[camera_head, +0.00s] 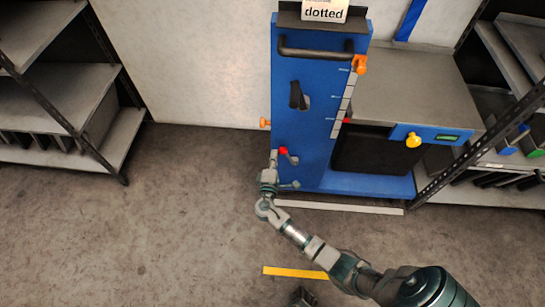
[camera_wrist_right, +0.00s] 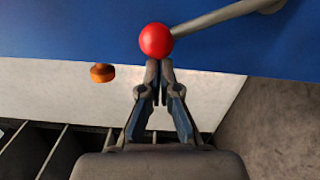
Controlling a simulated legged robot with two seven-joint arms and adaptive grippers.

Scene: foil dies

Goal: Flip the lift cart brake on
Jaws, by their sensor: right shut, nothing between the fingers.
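The blue lift cart (camera_head: 313,125) stands upright in the middle of the head view. A lever with a red ball knob (camera_head: 283,151) sits low on its front panel. The red knob (camera_wrist_right: 155,39) and its grey lever arm (camera_wrist_right: 215,18) also show in the right wrist view. My right gripper (camera_head: 274,158) is just beside the knob on its left. In the right wrist view its fingertips (camera_wrist_right: 158,64) are together, right at the edge of the red knob, with nothing between them. I cannot tell whether they touch it.
An orange knob (camera_head: 265,123) sticks out from the cart's left side. A black handle (camera_head: 298,96) and a push bar (camera_head: 315,54) are higher up. Shelves (camera_head: 75,95) stand at left and right. Bare floor (camera_head: 150,220) is open at lower left, with a yellow strip (camera_head: 295,272).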

